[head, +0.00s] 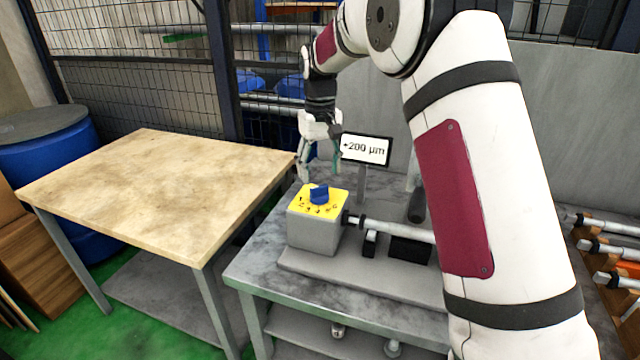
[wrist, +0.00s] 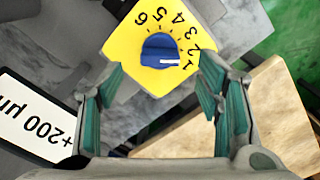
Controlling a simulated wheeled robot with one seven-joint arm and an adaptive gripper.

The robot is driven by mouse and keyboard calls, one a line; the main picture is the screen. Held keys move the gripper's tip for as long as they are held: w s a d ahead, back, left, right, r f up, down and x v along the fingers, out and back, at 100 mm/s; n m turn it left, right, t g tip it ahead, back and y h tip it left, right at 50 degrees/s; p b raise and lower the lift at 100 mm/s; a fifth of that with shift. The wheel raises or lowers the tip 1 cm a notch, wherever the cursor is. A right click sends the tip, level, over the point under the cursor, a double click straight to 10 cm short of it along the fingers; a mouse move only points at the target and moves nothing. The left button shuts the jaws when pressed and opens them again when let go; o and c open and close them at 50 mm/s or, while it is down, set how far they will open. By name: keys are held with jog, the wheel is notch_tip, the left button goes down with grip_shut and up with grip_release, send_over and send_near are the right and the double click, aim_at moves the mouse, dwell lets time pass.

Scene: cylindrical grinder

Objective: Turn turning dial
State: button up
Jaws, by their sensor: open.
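The turning dial (head: 319,194) is a blue knob on a yellow numbered plate (head: 301,194), on top of a grey box on the metal table. In the wrist view the dial (wrist: 160,50) shows a white pointer mark lying near the 1 and 2. My gripper (head: 320,172) is open and empty, above and just behind the dial in the head view. In the wrist view its teal-padded fingers (wrist: 162,98) are spread on either side below the dial, and neither touches it.
A display reading +200 µm (head: 365,149) stands close behind the box. A metal shaft (head: 395,228) runs right from the box. A wooden-topped table (head: 150,190) is at left, with a blue barrel (head: 50,150) behind it. Racked rods (head: 605,250) are at far right.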

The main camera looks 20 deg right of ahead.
aim_at(320, 188)
notch_tip(320, 188, up, 6)
jog(key=shift+f, duration=0.1)
dwell(0.4)
jog(key=s+r+t+p, duration=0.1)
jog(key=s+r, duration=0.4)
jog(key=s, duration=0.4)
jog(key=s+r+t, duration=0.1)
jog(key=s+r, duration=0.5)
jog(key=s, duration=0.4)
jog(key=s+f+m+t+p, duration=0.1)
jog(key=s+f, duration=0.1)
jog(key=s, duration=0.9)
jog(key=s+f+t, duration=0.1)
jog(key=s+f, duration=0.2)
jog(key=s, duration=0.8)
jog(key=shift+f+m+p, duration=0.35)
jog(key=shift+m, duration=0.05)
